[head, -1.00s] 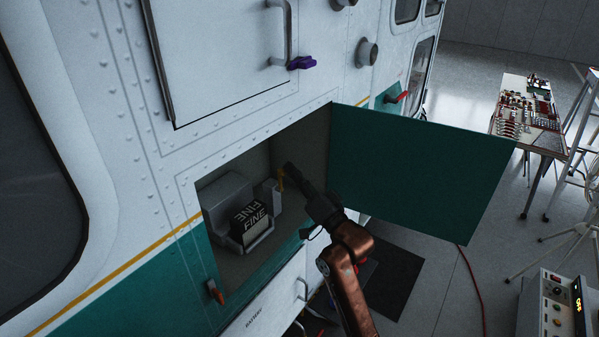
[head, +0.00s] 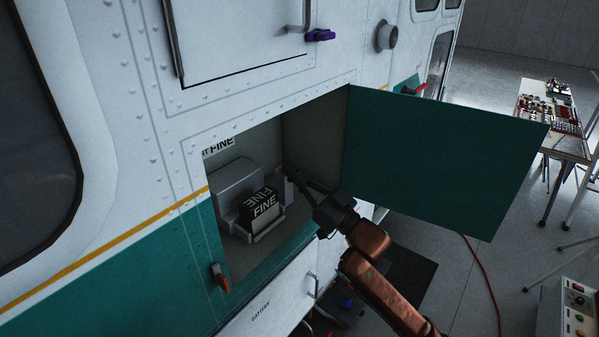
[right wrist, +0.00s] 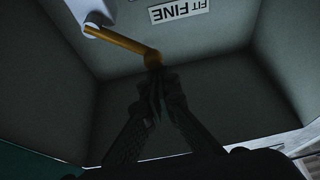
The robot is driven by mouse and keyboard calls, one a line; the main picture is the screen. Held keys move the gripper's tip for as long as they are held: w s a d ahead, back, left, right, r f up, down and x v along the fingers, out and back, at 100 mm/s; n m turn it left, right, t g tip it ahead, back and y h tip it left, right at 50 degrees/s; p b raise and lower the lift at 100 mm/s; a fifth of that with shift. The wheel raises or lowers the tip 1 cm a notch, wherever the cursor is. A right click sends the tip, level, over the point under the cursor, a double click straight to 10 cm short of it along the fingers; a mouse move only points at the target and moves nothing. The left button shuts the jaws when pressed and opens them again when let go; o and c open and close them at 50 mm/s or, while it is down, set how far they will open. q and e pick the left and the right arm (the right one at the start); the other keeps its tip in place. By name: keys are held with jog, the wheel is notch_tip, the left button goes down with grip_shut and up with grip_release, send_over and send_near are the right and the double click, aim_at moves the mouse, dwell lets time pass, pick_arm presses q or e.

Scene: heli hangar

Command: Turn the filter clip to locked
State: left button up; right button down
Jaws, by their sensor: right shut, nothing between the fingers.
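The filter clip is a bent yellow lever (right wrist: 122,40) in the right wrist view, running from a pale housing at upper left to the fingertips. I cannot make it out in the head view. The black filter marked FINE (head: 261,208) sits in a grey housing (head: 238,184) inside the open bay. My right gripper (head: 287,172) reaches into the bay, right of the housing. In the right wrist view the gripper (right wrist: 156,75) is shut and empty, its tips at the lever's end; contact is unclear. My left gripper is not in view.
A green door (head: 440,165) stands open right of the bay, close to my right arm. A FIT FINE label (head: 219,145) is on the bay's back wall. An orange latch (head: 220,278) is at the lower left edge. A cluttered table (head: 553,115) stands far right.

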notch_tip(320, 180, down, 5)
jog(key=s+a+n+g+y+b, duration=0.2)
jog(key=n+g, duration=0.4)
jog(key=n, duration=0.6)
jog(key=shift+f+n, duration=0.2)
jog(key=shift+n, duration=0.1)
jog(key=shift+s, duration=0.1)
